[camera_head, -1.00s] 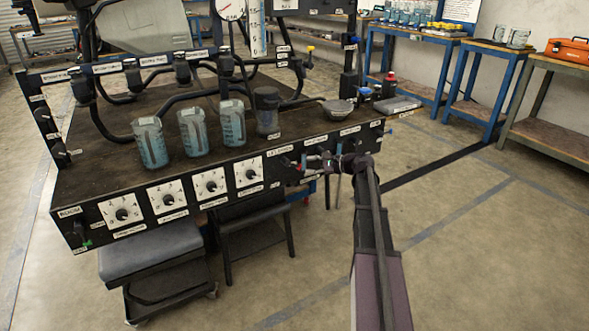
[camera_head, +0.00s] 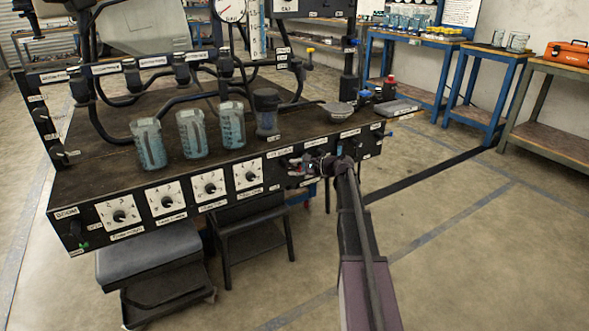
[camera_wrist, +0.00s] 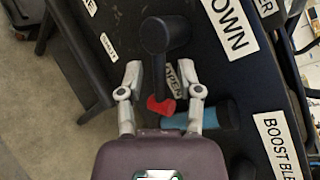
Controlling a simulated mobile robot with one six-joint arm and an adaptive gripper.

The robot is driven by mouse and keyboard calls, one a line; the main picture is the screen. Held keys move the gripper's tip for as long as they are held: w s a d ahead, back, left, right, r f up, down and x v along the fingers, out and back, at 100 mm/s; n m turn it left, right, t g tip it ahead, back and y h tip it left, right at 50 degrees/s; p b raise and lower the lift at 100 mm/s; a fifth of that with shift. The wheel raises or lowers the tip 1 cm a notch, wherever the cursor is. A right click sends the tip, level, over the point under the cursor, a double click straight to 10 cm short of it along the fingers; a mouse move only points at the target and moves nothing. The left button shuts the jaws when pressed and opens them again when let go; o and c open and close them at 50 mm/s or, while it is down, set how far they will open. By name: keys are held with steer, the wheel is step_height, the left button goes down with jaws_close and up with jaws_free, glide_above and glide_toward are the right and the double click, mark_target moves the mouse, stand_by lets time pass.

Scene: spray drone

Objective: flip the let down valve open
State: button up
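The let down valve (camera_wrist: 166,36) is a black lever with a red tip (camera_wrist: 161,106) on the dark panel face in the wrist view. Labels reading "OPEN" and "DOWN" are beside it. My gripper (camera_wrist: 159,68) is open, with one grey finger on each side of the lever's stem and gaps visible on both sides. In the head view my gripper (camera_head: 313,166) is at the right part of the bench's front panel (camera_head: 180,202), where it covers the valve.
A blue handle (camera_wrist: 215,117) is close to my right finger in the wrist view, near the "BOOST BLEED" label. Beakers of blue liquid (camera_head: 190,133) stand on the bench top. A black stool (camera_head: 252,230) is under the bench. The floor to the right is clear.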

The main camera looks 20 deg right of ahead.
jaws_close()
steer(key=shift+r+p, duration=0.15)
steer(key=shift+p, duration=0.15)
steer(key=r+n+h+p, duration=0.1)
steer(key=p, duration=0.2)
steer(key=shift+d+n+h, duration=0.15)
steer(key=shift+n+h, duration=0.25)
steer(key=shift+r+n+g+h+p, duration=0.35)
steer(key=shift+n+h+p, duration=0.45)
steer(key=shift+h+p, duration=0.5)
steer(key=shift+d, duration=0.1)
steer(key=shift+o, duration=1.3)
jaws_free()
steer(key=shift+f, duration=0.15)
